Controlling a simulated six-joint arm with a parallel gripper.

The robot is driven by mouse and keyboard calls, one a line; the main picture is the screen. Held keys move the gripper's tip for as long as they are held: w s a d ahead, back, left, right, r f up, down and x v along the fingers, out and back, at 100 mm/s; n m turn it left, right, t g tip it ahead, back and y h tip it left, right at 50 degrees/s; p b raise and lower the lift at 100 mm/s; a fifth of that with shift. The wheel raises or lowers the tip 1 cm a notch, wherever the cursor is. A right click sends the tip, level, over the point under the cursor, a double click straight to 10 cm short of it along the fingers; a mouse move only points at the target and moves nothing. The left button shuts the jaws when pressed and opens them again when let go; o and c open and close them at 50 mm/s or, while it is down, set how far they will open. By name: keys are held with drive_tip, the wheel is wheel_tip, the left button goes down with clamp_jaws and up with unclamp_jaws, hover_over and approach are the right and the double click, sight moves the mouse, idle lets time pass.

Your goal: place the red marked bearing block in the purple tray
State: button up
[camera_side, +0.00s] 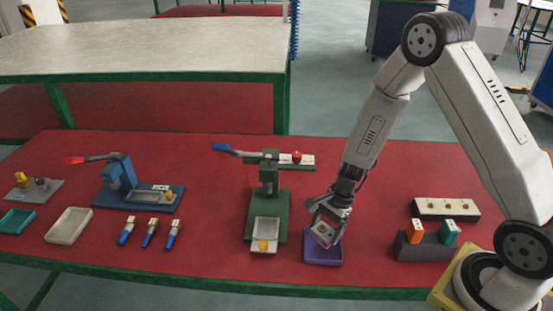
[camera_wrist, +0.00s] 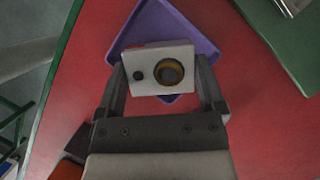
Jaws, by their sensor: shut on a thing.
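My gripper (camera_wrist: 160,82) is shut on a white bearing block (camera_wrist: 160,70), with one finger on each side of it. The block has a brass-ringed hole, a small dark hole beside it, and a red strip along its far top edge. The purple tray (camera_wrist: 205,47) lies beyond and below the block in the wrist view, partly hidden by it. In the side view my gripper (camera_side: 326,232) holds the block (camera_side: 322,233) over the purple tray (camera_side: 323,255). I cannot tell whether the block touches the tray.
A green press (camera_side: 268,190) stands left of the tray. A dark stand with an orange block (camera_side: 415,231) and a teal block (camera_side: 449,231) is to the right, a white strip (camera_side: 445,208) behind it. Several blue-handled tools (camera_side: 150,233) lie left. The table's front edge is close to the tray.

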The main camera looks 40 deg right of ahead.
sight(324, 237)
drive_tip(key=shift+f, duration=1.75)
drive_tip(key=shift+f, duration=0.15)
drive_tip(key=o, duration=1.3)
drive_tip(key=shift+r, duration=0.2)
drive_tip(key=shift+v, duration=5.95)
drive_tip(key=shift+s+r, duration=0.1)
